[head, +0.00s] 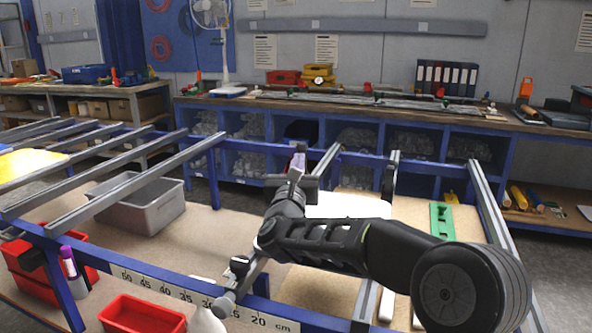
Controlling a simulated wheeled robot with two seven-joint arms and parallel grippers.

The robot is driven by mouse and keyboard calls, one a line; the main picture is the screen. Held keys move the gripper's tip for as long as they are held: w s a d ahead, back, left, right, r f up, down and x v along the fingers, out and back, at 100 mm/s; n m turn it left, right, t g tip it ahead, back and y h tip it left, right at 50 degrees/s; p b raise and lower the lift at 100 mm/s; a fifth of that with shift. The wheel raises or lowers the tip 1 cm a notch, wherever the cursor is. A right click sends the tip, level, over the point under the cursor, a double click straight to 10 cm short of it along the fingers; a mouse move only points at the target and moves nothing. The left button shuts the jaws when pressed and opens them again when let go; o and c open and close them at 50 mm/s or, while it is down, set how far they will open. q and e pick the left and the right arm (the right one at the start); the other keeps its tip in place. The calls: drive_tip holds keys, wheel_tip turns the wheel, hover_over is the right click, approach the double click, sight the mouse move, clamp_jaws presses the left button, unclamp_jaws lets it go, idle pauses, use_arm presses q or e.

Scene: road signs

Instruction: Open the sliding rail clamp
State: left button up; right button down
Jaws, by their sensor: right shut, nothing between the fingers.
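A grey rail (258,268) runs from the blue front beam toward the back, partly hidden behind my right arm. A small dark and grey fitting (238,270), which looks like the sliding clamp, sits at its near end by the front beam. I cannot tell whether its jaw is open. My right gripper (296,172) is shut and empty, above the middle of the frame and beyond the fitting. My left gripper is out of view.
More grey rails (120,180) span the blue frame. A ruler strip (180,292) runs along the front beam. A grey bin (140,205), a red tray (142,315), a white bottle (206,318) and a green plate (441,220) lie around below. A workbench (350,108) stands behind.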

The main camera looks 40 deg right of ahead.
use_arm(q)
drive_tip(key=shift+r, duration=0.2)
use_arm(e)
drive_tip(key=shift+x, duration=0.85)
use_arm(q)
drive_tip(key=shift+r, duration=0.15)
use_arm(e)
drive_tip(key=shift+r, duration=0.15)
